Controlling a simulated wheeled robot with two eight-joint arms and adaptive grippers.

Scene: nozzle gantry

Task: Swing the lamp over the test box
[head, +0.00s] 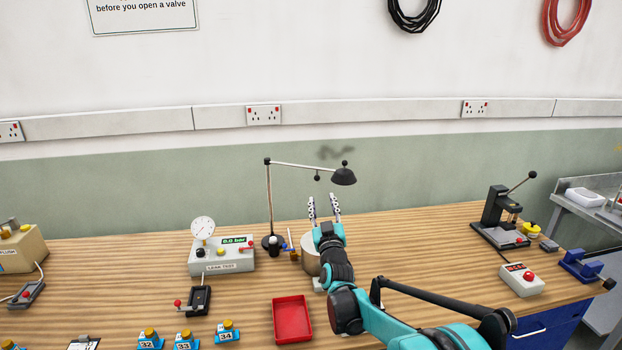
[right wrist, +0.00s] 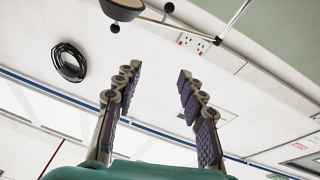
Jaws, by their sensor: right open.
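The test box (head: 235,262), a grey box marked LEAK TEST with a dial gauge and green display, stands left of the post. The shade hangs well to its right. My right gripper (head: 323,197) points up, open and empty, just below the shade and apart from it. In the right wrist view, the lamp shade (right wrist: 122,8) and a small knob (right wrist: 115,28) show beyond the open fingers (right wrist: 157,75). My left gripper is out of view.
A round tan container (head: 311,262) stands partly behind my right wrist. A red tray (head: 292,318) lies in front. Blue numbered blocks (head: 186,341) sit at the front left. A lever press (head: 500,215) and a red-button box (head: 522,280) stand at right.

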